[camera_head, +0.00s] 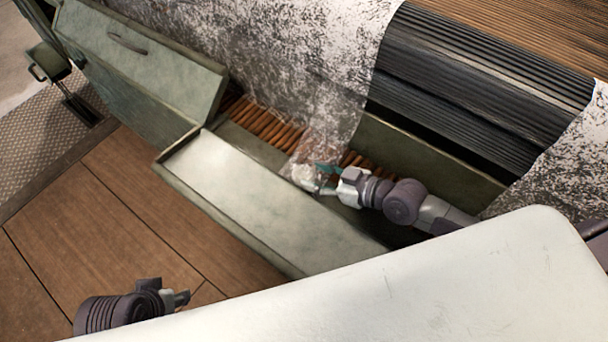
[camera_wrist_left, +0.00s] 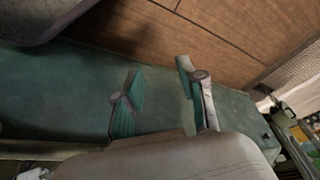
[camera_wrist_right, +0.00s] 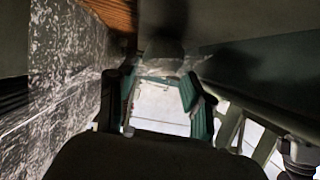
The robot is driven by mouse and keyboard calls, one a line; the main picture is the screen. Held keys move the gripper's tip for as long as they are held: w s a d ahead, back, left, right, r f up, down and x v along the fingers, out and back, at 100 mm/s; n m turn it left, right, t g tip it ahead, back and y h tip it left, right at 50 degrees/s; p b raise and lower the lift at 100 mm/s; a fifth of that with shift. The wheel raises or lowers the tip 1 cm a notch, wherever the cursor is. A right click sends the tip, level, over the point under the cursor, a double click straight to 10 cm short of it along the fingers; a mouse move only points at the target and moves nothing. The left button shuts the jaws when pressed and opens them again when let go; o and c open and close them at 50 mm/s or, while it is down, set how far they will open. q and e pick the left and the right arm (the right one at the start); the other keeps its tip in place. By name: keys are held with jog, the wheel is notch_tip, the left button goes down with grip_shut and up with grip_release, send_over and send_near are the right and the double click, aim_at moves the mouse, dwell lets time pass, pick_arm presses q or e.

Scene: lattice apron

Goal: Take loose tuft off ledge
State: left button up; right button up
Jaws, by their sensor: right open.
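A pale, wispy patch that may be the loose tuft (camera_head: 303,174) shows at the lower end of a hanging see-through flap, by the inner edge of the pale green ledge (camera_head: 250,190). My right gripper (camera_head: 322,178) is right at this patch; I cannot tell whether it touches. In the right wrist view my right gripper (camera_wrist_right: 162,98) is open, with a bright white area between its fingers that I cannot identify. My left gripper (camera_head: 184,298) is low at the left, far from the ledge. In the left wrist view my left gripper (camera_wrist_left: 160,95) is open and empty.
A white-and-grey speckled sheet (camera_head: 290,60) drapes beside a black ribbed part (camera_head: 460,95). Brown slats (camera_head: 262,125) lie in the trough behind the ledge. A green lid with a handle (camera_head: 140,65) stands at the left. Wooden floor (camera_head: 120,210) is clear in front.

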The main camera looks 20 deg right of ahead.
jog(key=shift+x, duration=1.1)
pick_arm(q)
jog(key=shift+w+d+t, duration=0.15)
jog(key=shift+w+t, duration=0.15)
jog(key=shift+w, duration=0.35)
pick_arm(e)
jog(key=shift+d, duration=0.1)
jog(key=c, duration=0.5)
